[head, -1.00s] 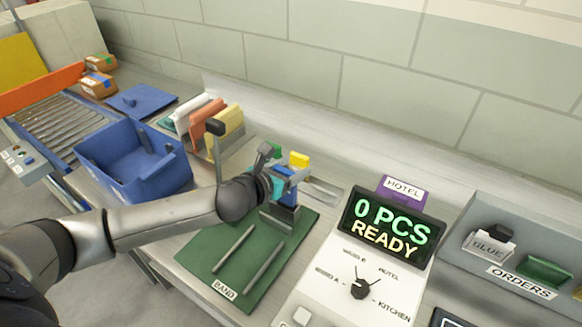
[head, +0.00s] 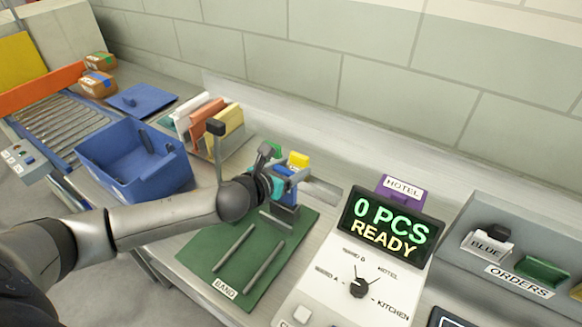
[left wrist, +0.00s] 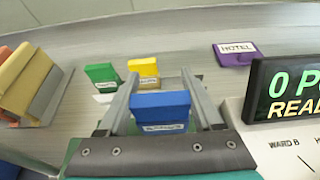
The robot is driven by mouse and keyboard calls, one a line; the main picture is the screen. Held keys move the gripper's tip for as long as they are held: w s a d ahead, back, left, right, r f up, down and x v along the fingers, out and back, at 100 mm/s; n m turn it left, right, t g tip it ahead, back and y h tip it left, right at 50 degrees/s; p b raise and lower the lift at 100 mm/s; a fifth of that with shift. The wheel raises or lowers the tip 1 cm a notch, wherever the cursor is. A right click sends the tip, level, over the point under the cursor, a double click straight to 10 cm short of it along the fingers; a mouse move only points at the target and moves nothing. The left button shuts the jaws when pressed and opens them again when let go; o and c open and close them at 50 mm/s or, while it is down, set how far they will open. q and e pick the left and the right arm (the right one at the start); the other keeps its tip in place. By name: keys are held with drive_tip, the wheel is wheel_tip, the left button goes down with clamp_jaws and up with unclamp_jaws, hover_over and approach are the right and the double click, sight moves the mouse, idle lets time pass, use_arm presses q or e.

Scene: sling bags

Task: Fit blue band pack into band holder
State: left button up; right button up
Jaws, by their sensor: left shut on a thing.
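The blue band pack (left wrist: 160,108) sits between the two fingers of my left gripper (left wrist: 163,104) in the left wrist view. In the head view the blue pack (head: 285,170) shows as a small patch beside my left gripper (head: 278,186), which is shut on it. A dark grey block (head: 284,213), perhaps the band holder, stands just below at the far end of the green mat (head: 205,262) labelled BAND. The gripper hides part of this area, and I cannot tell whether the pack touches the block. My right gripper is not in view.
Green (left wrist: 102,73) and yellow (left wrist: 144,69) packs stand just beyond the blue one. Grey rods (head: 263,265) lie on the mat. A display console (head: 390,228) is at right, a blue bin (head: 130,185) at left, and a rack of folded cloths (head: 225,130) behind.

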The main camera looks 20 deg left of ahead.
use_arm(q)
drive_tip(key=shift+p, duration=0.55)
idle(0.6)
drive_tip(key=shift+f, duration=0.15)
idle(0.4)
drive_tip(key=shift+f+b, duration=0.35)
drive_tip(key=shift+b, duration=0.05)
drive_tip(key=shift+f+b, duration=1.75)
drive_tip(key=shift+f, duration=0.65)
drive_tip(key=o, duration=1.4)
drive_tip(key=p+v, duration=0.1)
drive_tip(key=v, duration=1.4)
drive_tip(key=shift+s, duration=0.2)
